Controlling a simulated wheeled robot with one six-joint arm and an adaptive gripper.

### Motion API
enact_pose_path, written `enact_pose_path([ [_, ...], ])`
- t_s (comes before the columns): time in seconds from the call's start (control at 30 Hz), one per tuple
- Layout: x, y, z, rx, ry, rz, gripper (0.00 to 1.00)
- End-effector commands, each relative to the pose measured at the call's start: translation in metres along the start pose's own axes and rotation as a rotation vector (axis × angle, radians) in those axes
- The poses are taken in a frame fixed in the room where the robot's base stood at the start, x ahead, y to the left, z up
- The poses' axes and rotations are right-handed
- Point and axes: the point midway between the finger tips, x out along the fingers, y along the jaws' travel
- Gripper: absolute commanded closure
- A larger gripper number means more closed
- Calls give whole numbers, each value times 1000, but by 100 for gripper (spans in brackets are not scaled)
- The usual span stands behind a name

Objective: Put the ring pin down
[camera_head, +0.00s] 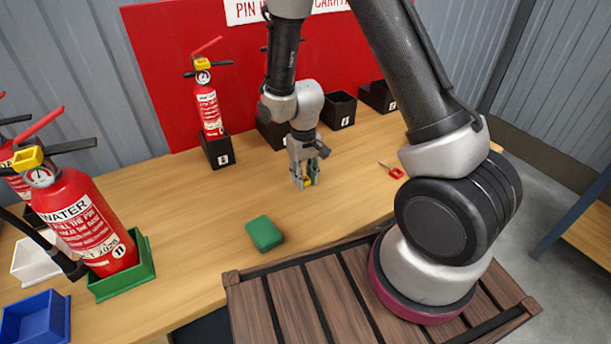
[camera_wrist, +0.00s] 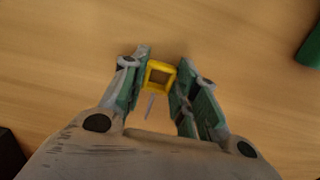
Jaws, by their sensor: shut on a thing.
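The ring pin (camera_wrist: 159,76) is a yellow square ring with a thin grey pin. In the wrist view it sits between the fingertips of my gripper (camera_wrist: 160,80), which is shut on it. In the head view my gripper (camera_head: 305,180) is over the middle of the wooden table (camera_head: 190,215), pointing down, with the yellow ring (camera_head: 309,181) showing between its fingers. The ring is near the tabletop; I cannot tell whether it touches.
A green block (camera_head: 264,233) lies on the table in front of my gripper. A red-handled item (camera_head: 396,172) lies to the right. A fire extinguisher (camera_head: 208,105) stands in a black holder behind left; a larger one (camera_head: 88,220) stands in a green tray (camera_head: 143,262). Bare wood surrounds the gripper.

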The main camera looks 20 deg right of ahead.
Motion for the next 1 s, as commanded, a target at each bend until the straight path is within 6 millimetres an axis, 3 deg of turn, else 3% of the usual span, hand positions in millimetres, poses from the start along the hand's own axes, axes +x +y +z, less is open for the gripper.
enact_pose_path([
  [0.37,4,0,0,0,0,0,99],
  [0.4,3,0,0,0,1,0,63],
  [0.5,3,0,0,0,1,0,49],
  [0.83,1,0,0,0,2,0,49],
  [1.0,-21,0,-2,0,5,-1,49],
])
